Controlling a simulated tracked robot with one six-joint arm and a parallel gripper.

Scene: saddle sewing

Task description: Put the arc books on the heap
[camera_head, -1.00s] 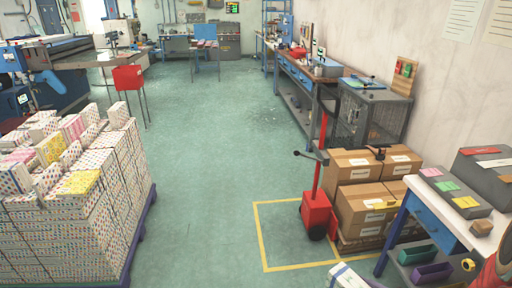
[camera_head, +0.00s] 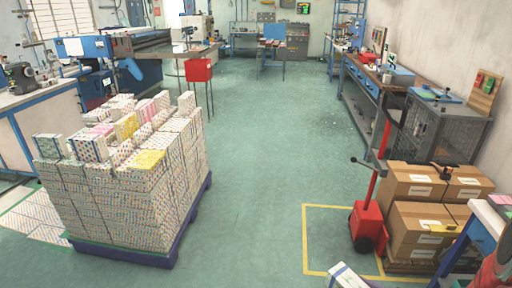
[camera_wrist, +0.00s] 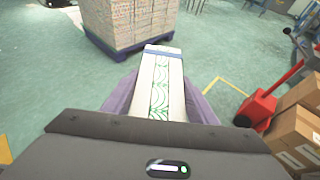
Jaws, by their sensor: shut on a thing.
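The arc books are a white bundle with green arc patterns (camera_wrist: 160,92) and a bluish band near the far end, in the wrist view. My gripper (camera_wrist: 152,88) is shut on the bundle, with a purple finger along each side. The bundle's white end (camera_head: 346,276) shows at the bottom edge of the head view. The heap (camera_head: 130,190) is a tall block of stacked, dotted books at the left, with an uneven top and some yellow and pink covers. It stands on a purple pallet (camera_head: 185,232). In the wrist view the heap (camera_wrist: 130,20) is ahead, apart from the bundle.
A red pallet truck (camera_head: 366,222) stands beside stacked cardboard boxes (camera_head: 412,185) at the right, by a yellow floor outline (camera_head: 305,240). A bench with machines (camera_head: 40,100) is behind the heap at left. Green floor (camera_head: 255,190) between heap and truck is clear.

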